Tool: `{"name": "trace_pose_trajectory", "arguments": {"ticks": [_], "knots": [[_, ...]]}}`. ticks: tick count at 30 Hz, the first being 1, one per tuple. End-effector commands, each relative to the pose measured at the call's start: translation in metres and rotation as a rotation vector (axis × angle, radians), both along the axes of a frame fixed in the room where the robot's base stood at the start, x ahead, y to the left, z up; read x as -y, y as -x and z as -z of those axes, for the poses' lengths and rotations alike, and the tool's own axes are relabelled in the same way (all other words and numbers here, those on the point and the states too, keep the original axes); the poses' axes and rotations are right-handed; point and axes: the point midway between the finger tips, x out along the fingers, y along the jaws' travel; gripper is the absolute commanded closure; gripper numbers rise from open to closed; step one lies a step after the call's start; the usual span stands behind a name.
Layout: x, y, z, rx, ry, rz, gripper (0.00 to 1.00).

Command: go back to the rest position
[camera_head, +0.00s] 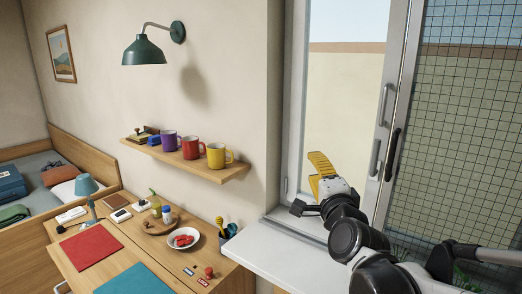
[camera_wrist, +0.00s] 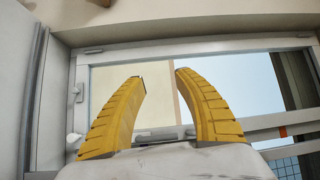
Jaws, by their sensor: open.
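My gripper (camera_head: 321,164) has yellow ribbed fingers and is raised in front of the window in the head view, above the white windowsill (camera_head: 285,250). In the wrist view my gripper (camera_wrist: 160,78) shows its two yellow fingers apart with nothing between them. The window frame and pane lie beyond the fingertips. My arm reaches in from the lower right and hides part of the sill and window. No hob or lid is visible.
A wooden shelf (camera_head: 186,160) with purple, red and yellow mugs is on the wall to the left. Below it stands a desk (camera_head: 135,262) with a bowl, a tray and mats. A green wall lamp (camera_head: 144,51) hangs above. A window handle (camera_head: 384,104) is right of my gripper.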

Motion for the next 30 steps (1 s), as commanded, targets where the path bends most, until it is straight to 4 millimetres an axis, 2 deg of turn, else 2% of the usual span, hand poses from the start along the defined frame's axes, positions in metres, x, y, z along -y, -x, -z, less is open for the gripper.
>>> {"name": "trace_pose_trajectory", "arguments": {"ticks": [5,9,12,16,18,21,30], "knots": [[-0.006,0.068,0.061,-0.249,0.516,-0.145,0.62],[0.009,0.136,0.120,-0.451,0.899,-0.294,0.62],[0.025,0.181,0.155,-0.573,1.108,-0.399,0.62],[0.043,0.227,0.185,-0.689,1.285,-0.512,0.62],[0.050,0.243,0.195,-0.730,1.341,-0.555,0.62],[0.055,0.255,0.202,-0.760,1.382,-0.587,0.62],[0.056,0.258,0.203,-0.767,1.392,-0.596,0.62]]}}
